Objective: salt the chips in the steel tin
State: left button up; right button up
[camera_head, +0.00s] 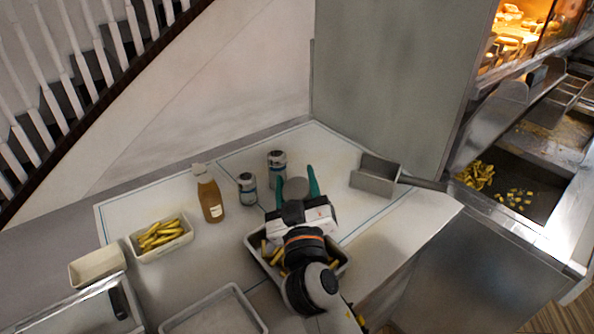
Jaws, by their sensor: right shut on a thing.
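A steel tin (256,262) with yellow chips (273,253) stands on the white counter, partly hidden under my right arm. My right gripper (296,182), with green fingers, is beyond the tin's far side in the picture. It is shut on a grey, round-ended thing (293,188), mostly hidden by the gripper; I cannot tell for certain what it is. Two small steel-and-white shakers stand upright on the counter, one (247,189) left of the gripper and one (277,163) just behind it. My left gripper is out of view.
A brown sauce bottle (210,197) stands left of the shakers. A pale tray of chips (160,237) and an empty pale tray (97,267) are at left. A steel scoop (375,179) lies at right. An empty tray (215,312) is in front. The fryer bay (530,185) is far right.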

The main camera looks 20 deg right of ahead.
notch_tip(320, 180, up, 2)
jog(key=m+g+p, duration=0.2)
jog(key=m+p, duration=0.2)
jog(key=p, duration=0.1)
jog(key=shift+a+g, duration=0.1)
jog(key=shift+g, duration=0.2)
jog(key=shift+s+r+m+p, duration=0.1)
jog(key=shift+m+p, duration=0.3)
jog(key=shift+p, duration=0.4)
jog(key=shift+g, duration=0.4)
jog(key=shift+f, duration=0.2)
